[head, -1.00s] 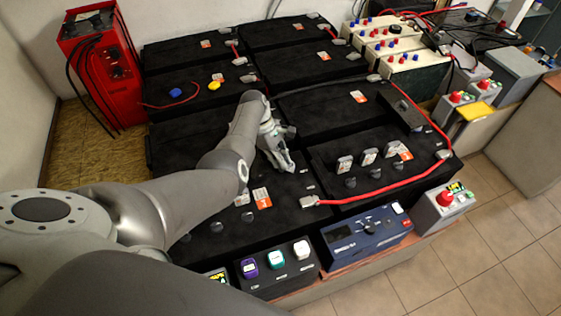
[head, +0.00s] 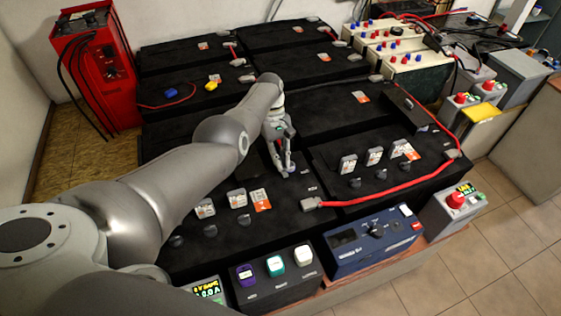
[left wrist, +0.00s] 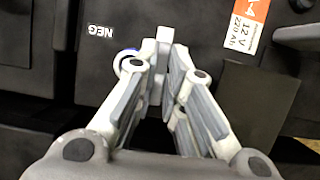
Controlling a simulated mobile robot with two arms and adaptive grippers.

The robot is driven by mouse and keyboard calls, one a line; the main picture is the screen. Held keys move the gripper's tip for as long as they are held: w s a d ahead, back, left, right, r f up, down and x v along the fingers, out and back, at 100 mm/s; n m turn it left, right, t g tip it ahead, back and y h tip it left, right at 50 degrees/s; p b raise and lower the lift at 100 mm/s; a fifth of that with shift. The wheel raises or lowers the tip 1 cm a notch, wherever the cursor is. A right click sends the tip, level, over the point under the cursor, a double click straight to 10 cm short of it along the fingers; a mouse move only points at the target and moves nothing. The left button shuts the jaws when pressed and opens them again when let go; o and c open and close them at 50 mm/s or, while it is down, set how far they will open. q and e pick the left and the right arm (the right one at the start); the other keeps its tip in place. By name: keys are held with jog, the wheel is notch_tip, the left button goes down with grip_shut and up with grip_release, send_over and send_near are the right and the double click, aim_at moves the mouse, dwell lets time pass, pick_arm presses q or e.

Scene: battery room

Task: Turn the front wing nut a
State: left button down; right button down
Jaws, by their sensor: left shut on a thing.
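My left gripper (head: 288,172) points down at the right side of the black front-left battery (head: 228,250), near its inner edge. Its fingers are closed together on a small thing that they almost wholly hide; I take it for the front wing nut a. In the left wrist view the gripper (left wrist: 166,48) has its fingertips together over the black battery top. A bit of a blue-and-white round part (left wrist: 128,55) shows beside the left finger. How the nut is turned cannot be seen. My right gripper is not in view.
A red cable (head: 385,198) runs from a grey terminal clamp (head: 312,203) just right of the gripper. Upright grey-and-white tags (head: 374,156) stand on the front-right battery. A blue meter box (head: 372,240) and a switch box (head: 275,278) stand in front.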

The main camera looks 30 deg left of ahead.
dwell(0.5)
pick_arm(q)
jog(key=c, duration=1.5)
grip_release()
jog(key=shift+r, duration=0.1)
jog(key=v, duration=0.7)
jog(key=shift+r, duration=0.1)
